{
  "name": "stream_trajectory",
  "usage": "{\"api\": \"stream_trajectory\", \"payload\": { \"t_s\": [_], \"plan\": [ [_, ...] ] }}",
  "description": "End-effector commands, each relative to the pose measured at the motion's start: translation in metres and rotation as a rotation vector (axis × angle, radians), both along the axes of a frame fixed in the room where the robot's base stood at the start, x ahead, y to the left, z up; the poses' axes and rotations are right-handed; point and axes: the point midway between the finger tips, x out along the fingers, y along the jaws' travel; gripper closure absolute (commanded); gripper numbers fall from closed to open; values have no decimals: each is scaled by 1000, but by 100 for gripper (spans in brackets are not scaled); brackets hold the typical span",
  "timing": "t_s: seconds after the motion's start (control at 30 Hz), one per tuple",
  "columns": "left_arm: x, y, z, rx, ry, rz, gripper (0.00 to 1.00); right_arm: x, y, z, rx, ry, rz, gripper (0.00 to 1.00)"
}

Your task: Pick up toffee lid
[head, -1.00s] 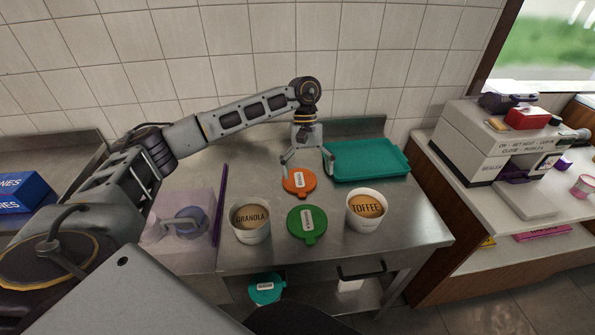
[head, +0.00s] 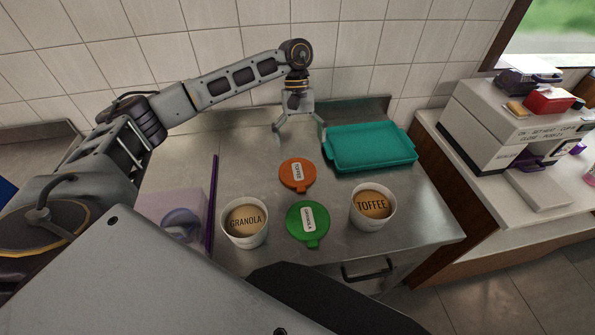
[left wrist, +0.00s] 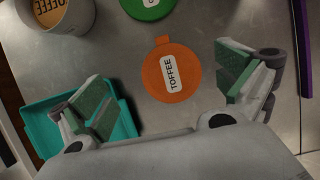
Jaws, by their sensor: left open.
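The toffee lid is an orange round lid (head: 297,174) with a tab and a white label, lying flat on the steel table. In the left wrist view the orange lid (left wrist: 171,73) reads TOFFEE and lies beyond and between the fingers. My left gripper (head: 298,130) is open and empty, behind the lid near the wall and apart from it. In the left wrist view its two fingers (left wrist: 165,95) are spread wide. The white toffee tub (head: 372,207) stands to the right of the lid. My right gripper is not in view.
A green lid (head: 308,222) lies in front of the orange one. A granola tub (head: 245,222) stands at left. A teal tray (head: 370,148) lies right of my left gripper. A purple strip (head: 212,205) lies at left. A white machine (head: 500,140) stands on the right counter.

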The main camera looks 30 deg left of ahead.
Motion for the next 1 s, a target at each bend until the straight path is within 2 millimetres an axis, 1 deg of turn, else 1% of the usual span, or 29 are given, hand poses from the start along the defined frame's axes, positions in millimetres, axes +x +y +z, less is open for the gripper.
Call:
{"api": "stream_trajectory", "payload": {
  "t_s": [0.2, 0.37, 0.47, 0.73, 0.9, 1.0],
  "plan": [
    [0, 0, -1, 0, 0, 0, 0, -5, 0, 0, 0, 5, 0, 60],
    [-3, -2, -8, 0, 1, 0, 0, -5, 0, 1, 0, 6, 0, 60],
    [-6, -4, -17, 1, 2, 0, 0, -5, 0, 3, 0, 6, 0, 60],
    [-18, -12, -50, 0, 3, -1, 0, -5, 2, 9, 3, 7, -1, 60],
    [-23, -17, -68, 0, 2, 1, 0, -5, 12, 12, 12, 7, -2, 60],
    [-26, -18, -75, 0, 1, 0, 0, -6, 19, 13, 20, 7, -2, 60]
  ]
}}
